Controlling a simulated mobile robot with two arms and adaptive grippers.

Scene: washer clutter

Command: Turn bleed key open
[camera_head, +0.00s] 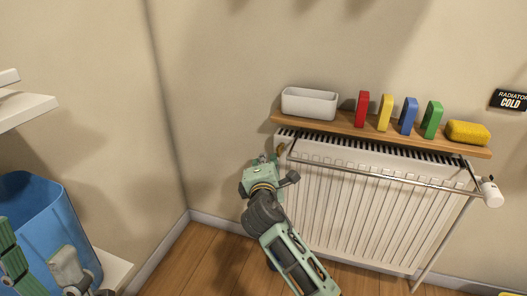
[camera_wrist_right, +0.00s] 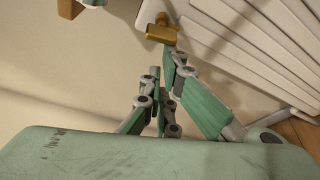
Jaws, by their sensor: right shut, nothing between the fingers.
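The white radiator (camera_head: 375,205) hangs on the wall below a wooden shelf. A brass-coloured key (camera_wrist_right: 161,28) sits at the radiator's upper end in the right wrist view. Its head is a short crossbar. In the head view it is mostly hidden by my right gripper (camera_head: 276,160). The right gripper is shut and empty, with its fingertips (camera_wrist_right: 168,62) close to the key's lower end. I cannot tell whether they touch it.
The shelf (camera_head: 335,125) carries a white tray (camera_head: 309,103), red, yellow, blue and green blocks, and a yellow sponge (camera_head: 468,132). A rail (camera_head: 400,180) runs across the radiator's front. A white valve knob (camera_head: 492,193) is at the right. A blue bin (camera_head: 55,225) stands left.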

